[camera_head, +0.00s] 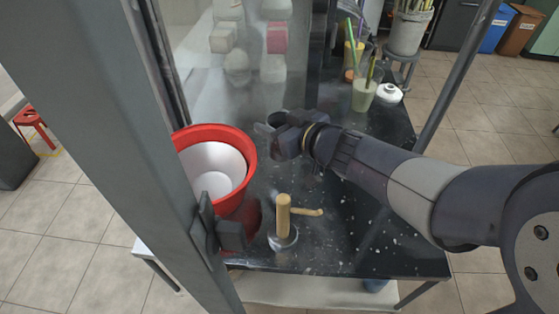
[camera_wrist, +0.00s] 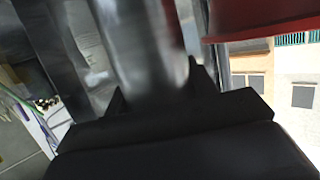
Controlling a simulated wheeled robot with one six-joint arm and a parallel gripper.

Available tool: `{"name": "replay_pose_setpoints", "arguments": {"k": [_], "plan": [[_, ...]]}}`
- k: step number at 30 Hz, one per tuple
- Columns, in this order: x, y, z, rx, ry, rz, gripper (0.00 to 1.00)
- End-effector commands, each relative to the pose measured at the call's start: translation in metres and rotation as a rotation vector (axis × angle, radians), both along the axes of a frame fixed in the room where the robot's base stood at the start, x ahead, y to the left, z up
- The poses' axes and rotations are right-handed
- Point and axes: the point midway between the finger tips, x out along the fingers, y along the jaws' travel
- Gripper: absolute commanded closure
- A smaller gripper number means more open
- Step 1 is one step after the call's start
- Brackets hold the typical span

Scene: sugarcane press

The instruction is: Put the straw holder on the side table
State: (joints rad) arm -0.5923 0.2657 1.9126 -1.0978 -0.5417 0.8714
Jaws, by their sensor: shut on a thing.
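My gripper (camera_head: 285,133) reaches in from the right above the black speckled tabletop (camera_head: 340,235). In the wrist view, my gripper (camera_wrist: 156,88) is shut on a shiny grey metal cylinder (camera_wrist: 145,45), which looks like the straw holder. Its ends are out of that view, and I see no straws in it. In the head view the held thing is mostly hidden by the jaws. I cannot tell for sure which surface is the side table; the black tabletop is the nearest one.
A red bucket (camera_head: 249,150) with a white inner container stands left of my gripper. A wooden-handled tool (camera_head: 284,215) stands on the near tabletop. Drink glasses with straws (camera_head: 365,95) and a white round object (camera_head: 389,93) are at the back. A metal post stands at left. The tabletop's right part is clear.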

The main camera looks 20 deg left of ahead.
Motion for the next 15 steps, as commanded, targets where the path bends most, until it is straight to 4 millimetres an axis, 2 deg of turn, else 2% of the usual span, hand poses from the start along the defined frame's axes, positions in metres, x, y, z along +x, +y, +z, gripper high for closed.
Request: {"name": "replay_pose_setpoints", "arguments": {"k": [1,5,10,15], "plan": [[0.000,0.000,-0.011,0.001,0.000,0.000,0.98],[0.000,0.000,-0.020,0.002,0.000,0.000,0.98],[0.000,0.000,-0.046,0.001,0.002,-0.001,0.98],[0.000,0.000,-0.055,0.003,-0.001,0.000,0.98]]}}
